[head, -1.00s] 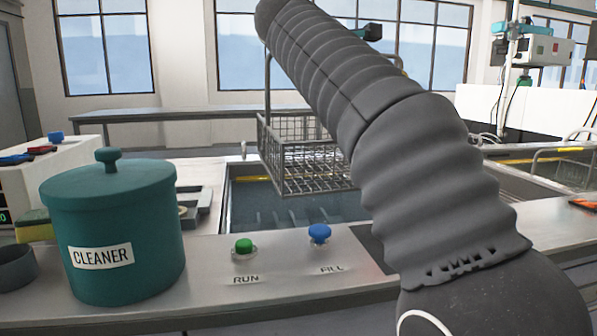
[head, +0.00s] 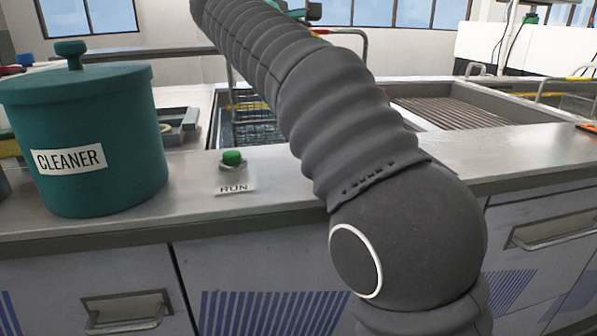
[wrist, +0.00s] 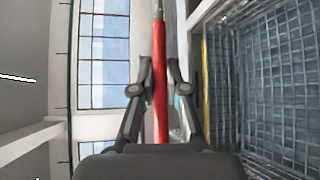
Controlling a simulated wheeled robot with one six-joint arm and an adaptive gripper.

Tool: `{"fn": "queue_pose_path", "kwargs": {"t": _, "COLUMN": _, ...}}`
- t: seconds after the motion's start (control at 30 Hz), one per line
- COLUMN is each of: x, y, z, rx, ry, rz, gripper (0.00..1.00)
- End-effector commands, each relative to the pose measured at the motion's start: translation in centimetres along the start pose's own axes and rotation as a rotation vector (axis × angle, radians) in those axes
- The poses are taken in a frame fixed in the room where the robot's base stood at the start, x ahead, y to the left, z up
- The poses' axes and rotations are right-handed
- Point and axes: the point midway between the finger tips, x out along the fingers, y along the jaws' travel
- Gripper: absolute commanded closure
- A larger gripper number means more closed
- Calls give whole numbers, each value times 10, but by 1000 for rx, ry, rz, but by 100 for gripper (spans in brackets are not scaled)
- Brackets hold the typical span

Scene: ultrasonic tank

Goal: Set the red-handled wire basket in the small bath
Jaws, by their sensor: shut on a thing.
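My gripper (wrist: 160,92) is shut on the red handle (wrist: 160,120) of the wire basket. The basket's grey wire mesh (wrist: 275,95) fills the right of the wrist view. In the head view, part of the basket (head: 255,128) shows left of my arm, within the outline of a bath (head: 214,118) with a yellow strip along its far side. My arm hides the rest of the basket and much of this bath. I cannot tell whether the basket touches the bath's floor.
A teal cleaner pot (head: 85,140) stands on the counter at the left. A green RUN button (head: 232,158) is on the counter front. A ribbed basin (head: 475,112) lies right of my arm. Drawers with handles (head: 125,312) are below the counter.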

Motion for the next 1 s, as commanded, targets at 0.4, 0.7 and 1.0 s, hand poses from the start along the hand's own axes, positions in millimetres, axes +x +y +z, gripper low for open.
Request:
{"fn": "queue_pose_path", "kwargs": {"t": 0.4, "x": 12, "y": -50, "z": -5, "rx": -7, "ry": -3, "rz": -6, "gripper": 100}}
{"fn": "queue_pose_path", "kwargs": {"t": 0.7, "x": 15, "y": -65, "z": -8, "rx": -7, "ry": -3, "rz": -5, "gripper": 100}}
{"fn": "queue_pose_path", "kwargs": {"t": 1.0, "x": 20, "y": -94, "z": -14, "rx": -6, "ry": -3, "rz": -6, "gripper": 100}}
